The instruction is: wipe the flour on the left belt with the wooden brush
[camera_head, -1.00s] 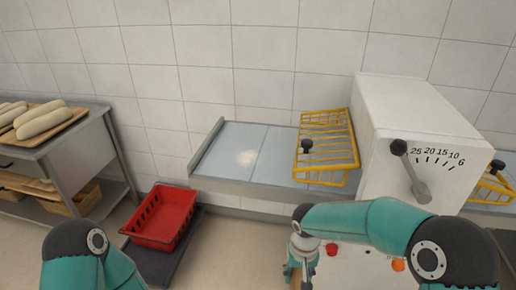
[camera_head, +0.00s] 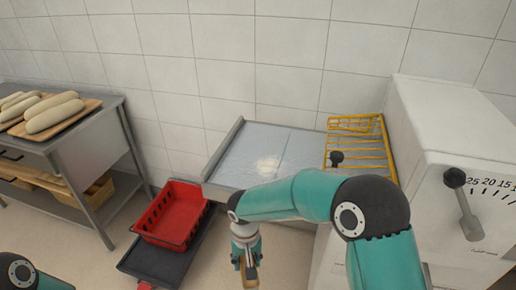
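The left belt (camera_head: 228,160) is a pale grey-blue surface against the tiled wall, left of the white machine. A whitish flour patch (camera_head: 267,165) lies on it, right of its middle. My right arm reaches in front of the belt and hides part of its front edge. My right gripper (camera_head: 248,268) points down in front of the belt, low in the picture. A tan wooden piece (camera_head: 251,275) shows at its fingers and looks like the brush; its lower part is cut off by the frame. Only a joint of my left arm shows at bottom left; its gripper is out of view.
A yellow wire guard (camera_head: 362,150) with a black knob stands over the belt's right end. The white machine (camera_head: 440,120) has a lever and dial. A red crate (camera_head: 172,215) sits on a dark trolley (camera_head: 160,262). A bread rack (camera_head: 90,130) stands left.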

